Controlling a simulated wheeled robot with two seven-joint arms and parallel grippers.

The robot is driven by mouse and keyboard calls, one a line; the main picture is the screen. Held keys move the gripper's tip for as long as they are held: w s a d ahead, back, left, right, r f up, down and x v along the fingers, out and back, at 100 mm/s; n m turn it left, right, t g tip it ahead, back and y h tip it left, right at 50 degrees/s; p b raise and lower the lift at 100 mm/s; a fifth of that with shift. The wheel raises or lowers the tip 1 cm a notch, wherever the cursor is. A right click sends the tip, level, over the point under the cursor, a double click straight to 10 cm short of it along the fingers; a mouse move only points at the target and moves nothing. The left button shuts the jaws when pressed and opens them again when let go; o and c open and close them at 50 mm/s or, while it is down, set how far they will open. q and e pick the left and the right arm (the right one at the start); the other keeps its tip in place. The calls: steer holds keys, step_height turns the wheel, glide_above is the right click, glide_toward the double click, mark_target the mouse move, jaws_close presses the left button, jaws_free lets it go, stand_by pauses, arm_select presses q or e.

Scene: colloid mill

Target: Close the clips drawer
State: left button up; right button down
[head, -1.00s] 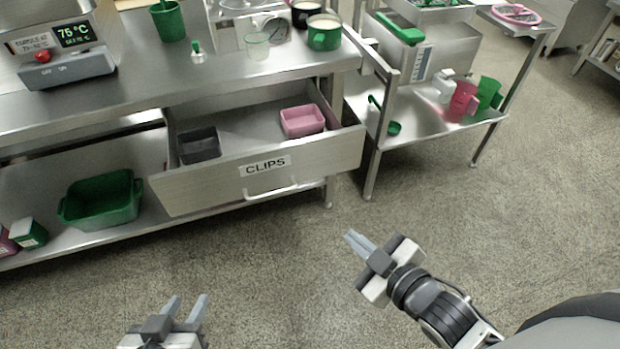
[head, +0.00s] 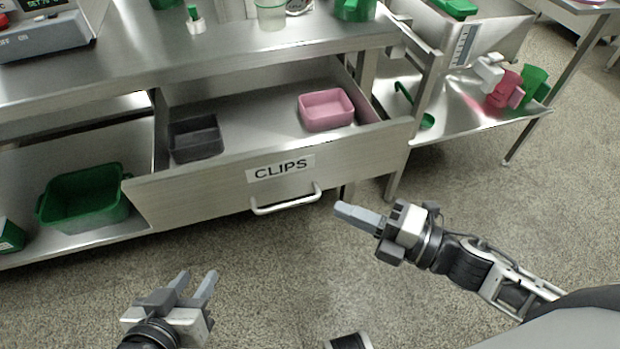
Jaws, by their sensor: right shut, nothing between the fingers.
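The clips drawer (head: 220,186) stands pulled out from under the steel bench, its front labelled CLIPS. A white bar handle (head: 286,203) is on its front. Inside are a dark grey bin (head: 196,140) at the left and a pink bin (head: 326,110) at the right. My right gripper (head: 338,208) is shut and empty, its fingertips just right of the handle and in front of the drawer, apart from the handle as far as I can tell. My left gripper (head: 199,281) is open and empty, low in front of the drawer.
A green tub (head: 84,199) sits on the bench's lower shelf at the left. A steel trolley (head: 462,133) with pink and green jugs (head: 506,88) stands to the right. The bench top (head: 120,70) carries several items. The speckled floor before the drawer is clear.

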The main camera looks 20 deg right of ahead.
mark_target(291, 172)
steer(key=w+a, duration=0.1)
steer(key=w, duration=0.1)
steer(key=w+a, duration=0.2)
steer(key=w, duration=0.1)
steer(key=w+a, duration=0.1)
steer(key=w, duration=0.1)
steer(key=shift+w+a, duration=0.2)
steer(key=shift+w, duration=0.35)
steer(key=shift+w, duration=0.1)
